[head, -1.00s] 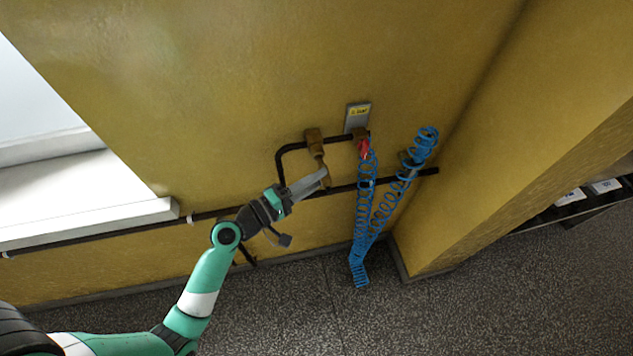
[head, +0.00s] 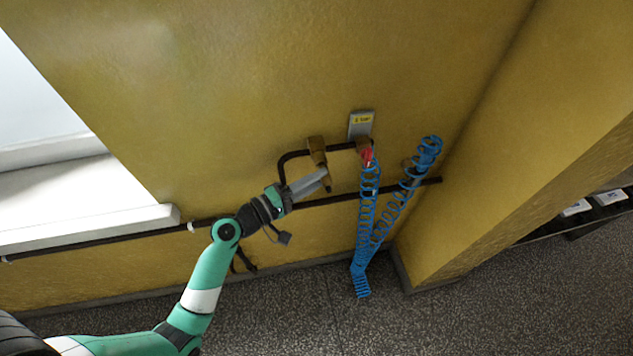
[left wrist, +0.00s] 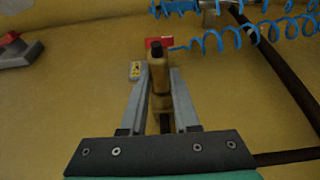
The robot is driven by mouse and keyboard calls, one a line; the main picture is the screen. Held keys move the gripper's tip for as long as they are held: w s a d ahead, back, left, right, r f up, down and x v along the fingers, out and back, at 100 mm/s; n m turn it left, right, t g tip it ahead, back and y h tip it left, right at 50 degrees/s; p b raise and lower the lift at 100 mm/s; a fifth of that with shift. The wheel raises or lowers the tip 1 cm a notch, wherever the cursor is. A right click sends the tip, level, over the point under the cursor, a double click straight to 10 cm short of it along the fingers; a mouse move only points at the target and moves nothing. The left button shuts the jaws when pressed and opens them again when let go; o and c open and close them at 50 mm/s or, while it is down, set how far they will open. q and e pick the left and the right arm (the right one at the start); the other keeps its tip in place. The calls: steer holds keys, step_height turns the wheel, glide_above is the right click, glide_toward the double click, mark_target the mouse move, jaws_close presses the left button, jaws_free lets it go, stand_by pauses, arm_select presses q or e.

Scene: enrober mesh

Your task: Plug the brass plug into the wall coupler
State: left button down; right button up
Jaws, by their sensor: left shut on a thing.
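My left gripper (head: 324,178) is shut on the brass plug (head: 327,184), in front of the yellow wall. In the left wrist view the brass body (left wrist: 159,80) stands lengthwise between the two grey fingers (left wrist: 157,105), with a dark end pointing away. I cannot tell whether the plug is seated or only close. My right gripper is not in view.
A black pipe (head: 400,188) runs along the wall. A white ledge (head: 90,228) is at left.

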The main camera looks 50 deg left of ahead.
arm_select(q)
steer(key=shift+a, duration=0.1)
steer(key=c, duration=0.6)
jaws_free()
steer(key=shift+w, duration=0.1)
steer(key=s+p, duration=0.2)
steer(key=s, duration=0.2)
steer(key=s+p, duration=0.5)
steer(key=s, duration=0.2)
steer(key=shift+s+a, duration=0.3)
steer(key=shift+s, duration=0.05)
